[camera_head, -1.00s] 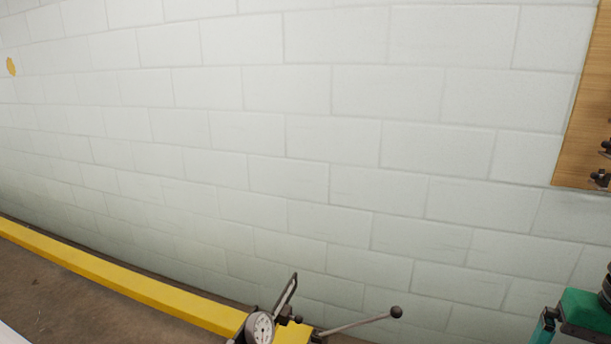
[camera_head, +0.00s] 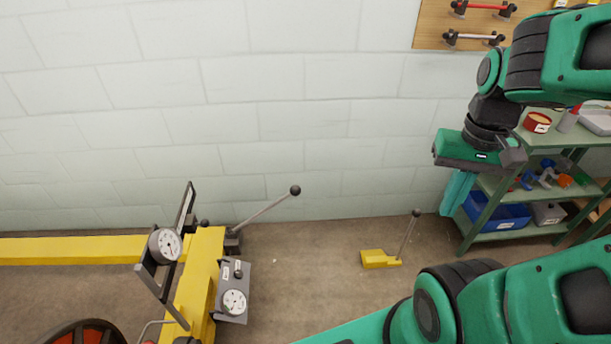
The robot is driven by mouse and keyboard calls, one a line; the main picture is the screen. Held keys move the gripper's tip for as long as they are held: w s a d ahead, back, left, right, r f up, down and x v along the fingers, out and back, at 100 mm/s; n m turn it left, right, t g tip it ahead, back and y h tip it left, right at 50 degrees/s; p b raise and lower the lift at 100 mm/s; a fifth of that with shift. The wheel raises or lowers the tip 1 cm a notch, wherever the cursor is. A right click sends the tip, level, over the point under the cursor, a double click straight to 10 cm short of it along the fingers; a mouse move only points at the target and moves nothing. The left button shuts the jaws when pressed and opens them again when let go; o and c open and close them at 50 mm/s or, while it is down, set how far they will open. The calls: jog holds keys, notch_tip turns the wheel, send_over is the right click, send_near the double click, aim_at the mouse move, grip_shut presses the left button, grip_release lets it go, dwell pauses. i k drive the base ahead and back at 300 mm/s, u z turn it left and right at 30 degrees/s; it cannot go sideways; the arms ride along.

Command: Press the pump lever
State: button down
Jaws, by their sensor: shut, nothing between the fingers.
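Two ball-ended levers show in the head view. One long grey lever (camera_head: 265,210) with a dark knob slants up to the right from the yellow machine frame (camera_head: 205,265). A shorter upright lever (camera_head: 408,236) with a dark knob rises from a small yellow base (camera_head: 380,259) on the floor. I cannot tell from the picture which is the pump lever. My gripper (camera_head: 456,205) points downward, shut and empty, to the right of both levers. It appears apart from both.
A dial gauge (camera_head: 165,244) and a grey gauge box (camera_head: 233,291) are at the yellow frame. A green shelf (camera_head: 502,238) with bins stands at the right, close to my gripper in the picture. Bare floor (camera_head: 310,265) lies between the two levers.

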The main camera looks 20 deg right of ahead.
aim_at(295, 190)
jog(key=z, duration=0.7)
jog(key=i, duration=0.6)
jog(key=u, duration=0.8)
